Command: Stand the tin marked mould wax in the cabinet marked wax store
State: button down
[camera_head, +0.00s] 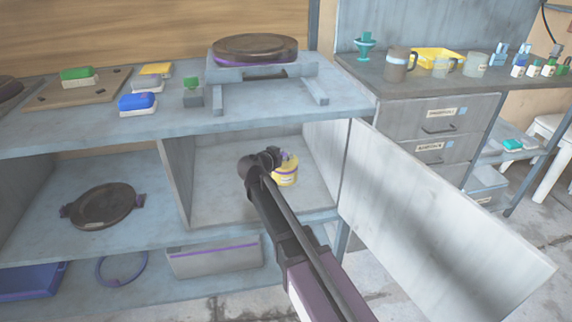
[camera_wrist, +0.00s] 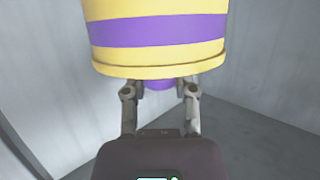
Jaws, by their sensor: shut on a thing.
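A yellow tin (camera_head: 286,172) with a purple band is inside the open cabinet compartment (camera_head: 215,205) under the bench. My gripper (camera_head: 268,160) reaches into that compartment and is shut on the tin. In the wrist view the tin (camera_wrist: 155,40) fills the top middle, with the gripper fingers (camera_wrist: 160,95) at its lower part. The tin looks upright. I cannot tell whether its base touches the compartment floor. No marking on the tin or the cabinet is readable.
The cabinet door (camera_head: 440,225) stands wide open to the right of my arm. A round dark plate (camera_head: 104,206) lies in the left compartment. A grey bin (camera_head: 215,258) sits on the shelf below. The compartment floor is otherwise clear. A drawer unit (camera_head: 440,125) stands behind the door.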

aim_at(284, 163)
jog(key=shift+f, duration=0.15)
jog(key=shift+f+b, duration=1.65)
jog(key=shift+b, duration=0.1)
jog(key=shift+f, duration=0.1)
jog(key=shift+c, duration=2.1)
grip_release()
jog(key=shift+r, duration=0.2)
jog(key=p+v, duration=0.4)
jog(key=v, duration=0.8)
